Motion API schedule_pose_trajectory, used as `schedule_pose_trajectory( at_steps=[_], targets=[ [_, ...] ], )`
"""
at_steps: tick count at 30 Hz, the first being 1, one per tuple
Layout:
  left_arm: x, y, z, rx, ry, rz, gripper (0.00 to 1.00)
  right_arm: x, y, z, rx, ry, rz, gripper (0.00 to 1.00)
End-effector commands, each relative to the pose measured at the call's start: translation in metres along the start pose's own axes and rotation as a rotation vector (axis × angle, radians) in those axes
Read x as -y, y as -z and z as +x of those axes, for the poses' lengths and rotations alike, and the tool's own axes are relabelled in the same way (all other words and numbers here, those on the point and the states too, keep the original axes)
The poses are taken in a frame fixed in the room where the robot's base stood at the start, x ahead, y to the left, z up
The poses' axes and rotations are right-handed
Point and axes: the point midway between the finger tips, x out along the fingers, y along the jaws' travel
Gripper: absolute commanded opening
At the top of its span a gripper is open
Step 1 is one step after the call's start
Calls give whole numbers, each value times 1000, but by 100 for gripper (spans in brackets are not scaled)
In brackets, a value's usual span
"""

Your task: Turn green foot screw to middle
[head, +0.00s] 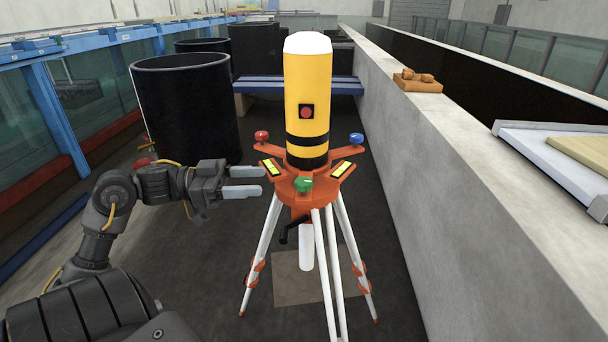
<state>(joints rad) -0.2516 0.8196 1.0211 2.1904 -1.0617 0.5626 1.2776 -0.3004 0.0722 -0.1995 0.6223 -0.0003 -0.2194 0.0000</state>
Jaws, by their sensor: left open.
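The green foot screw (303,185) is at the near side of an orange tripod head (322,186). A red foot screw (262,136) is at the back left and a blue one (356,139) at the back right. A yellow cylinder (307,90) with a white top, black bands and a red button stands upright on the head. My left gripper (262,181) is open and empty, just left of the green screw and apart from it, fingers pointing right. My right gripper is not in view.
White tripod legs (323,270) spread to the floor below, with a black crank (291,229) under the head. A concrete wall (430,170) runs along the right. A black tub (186,110) stands behind my left arm.

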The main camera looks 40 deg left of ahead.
Motion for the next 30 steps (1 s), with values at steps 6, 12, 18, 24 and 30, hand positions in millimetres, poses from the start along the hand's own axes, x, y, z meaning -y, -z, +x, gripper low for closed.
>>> schedule_pose_trajectory(
  at_steps=[6, 12, 18, 24, 30],
  targets=[
    [-15, 7, 2, 31, -37, 4, 53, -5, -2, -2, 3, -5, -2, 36],
    [-15, 9, 20, 28, -36, 5, 53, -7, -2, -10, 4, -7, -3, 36],
    [-16, 10, 58, 25, -36, 5, 53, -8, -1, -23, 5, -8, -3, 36],
    [-17, 8, 90, 24, -35, 4, 53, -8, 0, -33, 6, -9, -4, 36],
    [-17, 5, 106, 26, -32, 4, 53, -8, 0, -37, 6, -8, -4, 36]
  ],
)
